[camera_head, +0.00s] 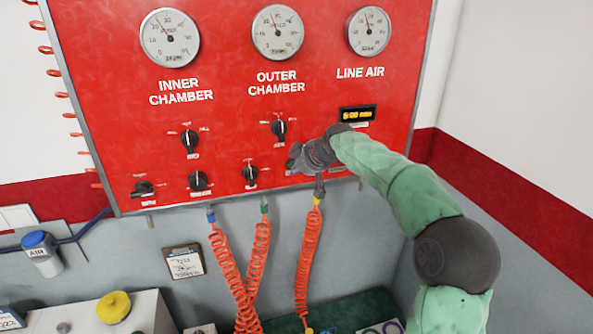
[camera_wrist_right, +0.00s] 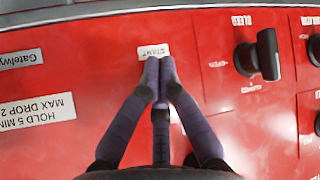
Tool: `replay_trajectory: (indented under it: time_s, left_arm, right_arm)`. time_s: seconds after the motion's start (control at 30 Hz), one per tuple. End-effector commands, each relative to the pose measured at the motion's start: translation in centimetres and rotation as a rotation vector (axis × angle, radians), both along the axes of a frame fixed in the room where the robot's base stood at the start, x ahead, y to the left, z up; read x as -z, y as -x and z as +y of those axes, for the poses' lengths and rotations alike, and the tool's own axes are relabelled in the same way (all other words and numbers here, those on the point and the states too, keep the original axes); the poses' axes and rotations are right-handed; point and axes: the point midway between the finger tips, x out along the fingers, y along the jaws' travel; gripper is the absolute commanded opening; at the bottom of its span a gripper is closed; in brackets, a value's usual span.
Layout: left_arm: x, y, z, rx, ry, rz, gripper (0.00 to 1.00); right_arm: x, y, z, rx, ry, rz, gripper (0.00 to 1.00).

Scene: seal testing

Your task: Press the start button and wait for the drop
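My right gripper (camera_head: 296,162) is at the lower part of the red panel (camera_head: 225,105), its arm coming in from the right. In the right wrist view its fingers (camera_wrist_right: 159,75) are together at the tips with nothing seen between them. The tips are right by a white label (camera_wrist_right: 153,51) that seems to read START. The start button itself is hidden behind the fingers, and I cannot tell whether they touch it. A small timer display (camera_head: 357,114) with yellow digits sits above the gripper. My left gripper is not in view.
Gauges for the inner chamber (camera_head: 170,37), outer chamber (camera_head: 277,33) and line air (camera_head: 369,31) line the panel's top. A black knob (camera_wrist_right: 258,55) is right of my fingers in the wrist view. Coiled orange hoses (camera_head: 308,255) hang below the panel. A yellow knob (camera_head: 114,307) stands lower left.

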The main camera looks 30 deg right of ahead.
Motion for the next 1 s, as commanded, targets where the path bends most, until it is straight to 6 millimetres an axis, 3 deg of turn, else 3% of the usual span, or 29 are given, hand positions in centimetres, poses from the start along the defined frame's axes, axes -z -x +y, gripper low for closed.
replay_trajectory:
  time_s: [0.23, 0.8, 1.0]
  left_arm:
    - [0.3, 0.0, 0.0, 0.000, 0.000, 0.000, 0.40]
    - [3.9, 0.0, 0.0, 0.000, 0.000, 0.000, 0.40]
    - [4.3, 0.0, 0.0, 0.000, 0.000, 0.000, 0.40]
  right_arm:
    - [0.0, 0.4, 0.1, 0.000, 0.001, -0.001, 0.00]
    - [0.1, 5.0, 1.2, 0.000, 0.001, -0.001, 0.00]
    - [0.0, 5.8, 1.4, -0.001, 0.001, 0.000, 0.00]
